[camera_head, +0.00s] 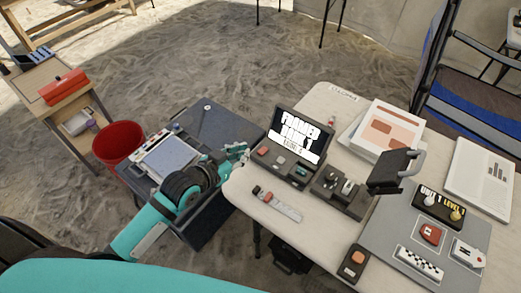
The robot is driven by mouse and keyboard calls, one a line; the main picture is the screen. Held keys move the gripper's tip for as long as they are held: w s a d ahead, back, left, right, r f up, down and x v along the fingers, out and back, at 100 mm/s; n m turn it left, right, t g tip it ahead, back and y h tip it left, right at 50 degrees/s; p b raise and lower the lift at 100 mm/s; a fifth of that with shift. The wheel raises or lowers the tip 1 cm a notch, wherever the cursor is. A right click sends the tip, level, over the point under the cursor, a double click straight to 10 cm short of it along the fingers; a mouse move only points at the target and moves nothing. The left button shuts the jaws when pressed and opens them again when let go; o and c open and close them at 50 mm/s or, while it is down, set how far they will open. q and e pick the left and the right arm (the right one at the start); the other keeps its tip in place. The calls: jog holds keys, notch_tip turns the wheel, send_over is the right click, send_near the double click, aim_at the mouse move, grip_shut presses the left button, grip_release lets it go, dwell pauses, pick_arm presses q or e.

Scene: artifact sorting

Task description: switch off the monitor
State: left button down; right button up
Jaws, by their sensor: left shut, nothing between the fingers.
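The monitor (301,134) stands on the left part of the white table, and its screen is lit with large white lettering. A dark base (284,168) in front of the screen carries small controls, including an orange one at its left. My left gripper (240,151) is shut and empty at the table's left edge, just left of the monitor base. It appears apart from the base, though the exact gap is hard to tell. My right gripper is not in view.
A dark block (342,190) with small items stands right of the monitor base. A black handled object (397,171) stands farther right, near a grey mat (376,240) with labelled pieces. A red bucket (119,146) and a dark cart (215,125) stand left of the table.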

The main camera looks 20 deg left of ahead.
pick_arm(q)
jog(key=shift+w+f, duration=0.1)
send_over(262, 155)
notch_tip(262, 155, down, 4)
jog(key=shift+w+r+p, duration=0.1)
jog(key=shift+p, duration=0.3)
jog(key=f, duration=0.2)
jog(key=shift+s+a+f, duration=0.1)
jog(key=shift+s+f, duration=0.3)
jog(key=shift+s+a+f, duration=0.1)
jog(key=shift+s+f, duration=0.05)
jog(key=shift+f, duration=0.45)
